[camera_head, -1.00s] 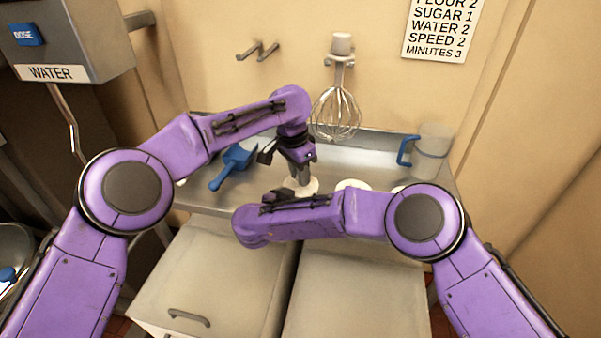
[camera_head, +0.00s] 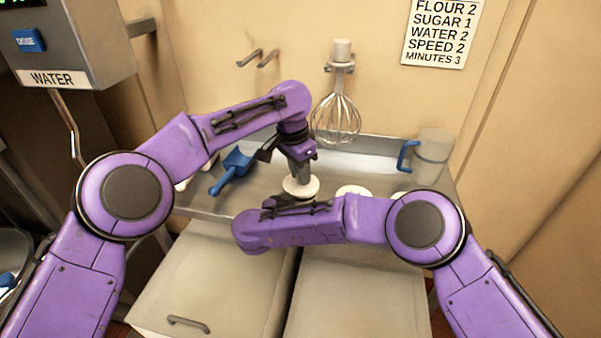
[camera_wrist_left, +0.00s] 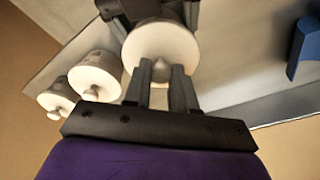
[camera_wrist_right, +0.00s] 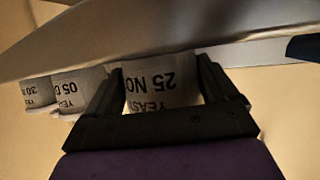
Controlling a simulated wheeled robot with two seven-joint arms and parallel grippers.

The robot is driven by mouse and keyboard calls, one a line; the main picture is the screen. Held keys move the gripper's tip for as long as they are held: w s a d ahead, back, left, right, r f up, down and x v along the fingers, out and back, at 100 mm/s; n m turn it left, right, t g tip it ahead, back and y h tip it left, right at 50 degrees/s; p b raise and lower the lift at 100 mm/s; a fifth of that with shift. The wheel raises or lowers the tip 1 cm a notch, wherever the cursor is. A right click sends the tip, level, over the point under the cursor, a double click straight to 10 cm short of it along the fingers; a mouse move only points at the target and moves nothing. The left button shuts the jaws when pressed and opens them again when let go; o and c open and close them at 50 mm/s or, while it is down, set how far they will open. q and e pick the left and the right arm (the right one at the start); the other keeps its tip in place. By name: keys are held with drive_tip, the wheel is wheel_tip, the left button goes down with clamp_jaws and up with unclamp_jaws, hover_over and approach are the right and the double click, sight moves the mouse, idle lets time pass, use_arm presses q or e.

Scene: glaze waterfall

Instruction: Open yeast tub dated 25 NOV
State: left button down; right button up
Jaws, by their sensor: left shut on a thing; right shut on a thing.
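The yeast tub (camera_wrist_right: 158,85) shows "25 NO" upside down in the right wrist view. In the head view my left gripper (camera_head: 301,176) points down at the lid (camera_head: 300,187) from above. I cannot tell whether the lid sits on the tub or is slightly raised.
Two other lidded tubs stand beside it, reading "05 D" (camera_wrist_right: 80,88) and "30 N" (camera_wrist_right: 38,92). A blue scoop (camera_head: 233,170) lies left on the steel counter (camera_head: 210,204). A clear jug (camera_head: 432,155) stands right. A whisk (camera_head: 338,118) hangs behind.

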use_arm(q)
drive_tip(key=shift+r, duration=2)
use_arm(e)
drive_tip(key=o, duration=1.3)
